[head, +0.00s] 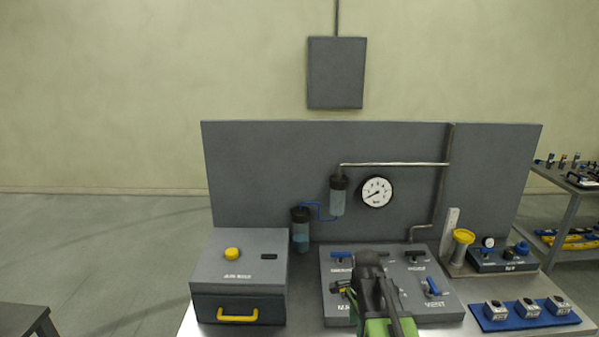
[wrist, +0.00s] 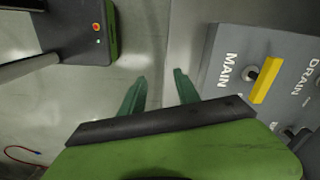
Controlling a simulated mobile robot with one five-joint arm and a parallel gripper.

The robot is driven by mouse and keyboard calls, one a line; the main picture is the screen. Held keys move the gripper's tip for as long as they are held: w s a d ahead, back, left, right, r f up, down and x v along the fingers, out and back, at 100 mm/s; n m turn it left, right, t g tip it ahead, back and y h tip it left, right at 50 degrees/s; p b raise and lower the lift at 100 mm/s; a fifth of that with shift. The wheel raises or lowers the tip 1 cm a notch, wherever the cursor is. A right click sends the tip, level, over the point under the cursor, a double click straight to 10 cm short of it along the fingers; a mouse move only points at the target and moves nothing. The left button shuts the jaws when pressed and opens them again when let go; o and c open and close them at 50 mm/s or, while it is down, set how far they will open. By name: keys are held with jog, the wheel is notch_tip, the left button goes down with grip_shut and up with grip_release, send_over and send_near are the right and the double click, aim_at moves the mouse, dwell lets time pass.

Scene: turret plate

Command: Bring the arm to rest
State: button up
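My gripper (wrist: 160,82) shows in the wrist view with its two green fingers apart and nothing between them. Below the fingers I see the floor and a pale grey edge. A grey panel marked MAIN and DRAIN (wrist: 225,92) lies to the right of the fingers, apart from them. A yellow lever (wrist: 265,80) sits on that panel. In the head view my green and black arm stands in front of the valve panel (head: 335,312) and hides its middle. The fingertips cannot be made out there.
On the bench stand a grey box with a yellow handle (head: 238,315), a yellow funnel-like piece (head: 463,240) and a blue mat (head: 483,322) with several small blocks. A tall grey board (head: 260,180) with a gauge (head: 376,192) stands behind. Open floor (head: 90,260) lies left.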

jog(key=s+f+n+b, duration=0.2)
jog(key=s+f+n, duration=0.2)
jog(key=n, duration=1)
jog(key=s, duration=0.3)
jog(key=shift+s+a+f+n, duration=0.15)
jog(key=shift+s+f+n, duration=0.15)
jog(key=shift+s+f, duration=0.1)
